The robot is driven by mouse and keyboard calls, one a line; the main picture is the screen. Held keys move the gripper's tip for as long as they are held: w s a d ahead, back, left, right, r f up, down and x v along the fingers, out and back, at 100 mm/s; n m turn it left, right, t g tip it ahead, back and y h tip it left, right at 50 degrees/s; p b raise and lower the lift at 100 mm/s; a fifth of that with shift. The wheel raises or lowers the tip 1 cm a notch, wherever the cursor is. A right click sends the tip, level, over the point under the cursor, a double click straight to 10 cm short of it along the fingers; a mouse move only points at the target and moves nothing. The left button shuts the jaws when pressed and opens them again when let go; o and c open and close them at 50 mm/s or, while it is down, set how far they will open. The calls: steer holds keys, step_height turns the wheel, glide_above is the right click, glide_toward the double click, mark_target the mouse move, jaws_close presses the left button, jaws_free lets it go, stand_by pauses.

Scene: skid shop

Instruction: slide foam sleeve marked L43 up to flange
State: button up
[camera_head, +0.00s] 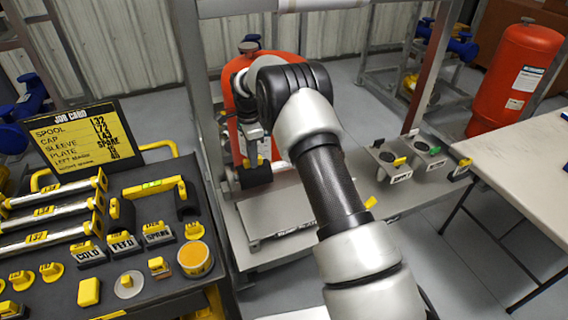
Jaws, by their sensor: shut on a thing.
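My gripper (251,150) reaches down in front of a red tank, partly hidden by my own arm. It is shut on a dark foam sleeve (255,176) with a yellow tab at its top. The sleeve lies sideways just above a grey plate on the skid. Its marking is too small to read, and I cannot tell whether it touches a flange. No flange face shows clearly there. The job card (72,131) at the left lists spool, cap, sleeve and plate with codes.
A dark bench (130,262) at the left holds yellow-ended spools, labelled blocks and a yellow tub (196,259). The red tank (243,100) stands behind my gripper. Skid posts rise on both sides. Labelled holders (392,163) sit on the skid's right. A pale table (525,165) is at far right.

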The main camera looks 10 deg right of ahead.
steer(key=shift+s+a, duration=0.2)
steer(key=shift+a, duration=0.75)
stand_by(0.5)
steer(key=o, duration=0.7)
steer(key=shift+o, duration=0.2)
steer(key=shift+r, duration=0.1)
steer(key=shift+r+p, duration=1.75)
steer(key=shift+r, duration=1.65)
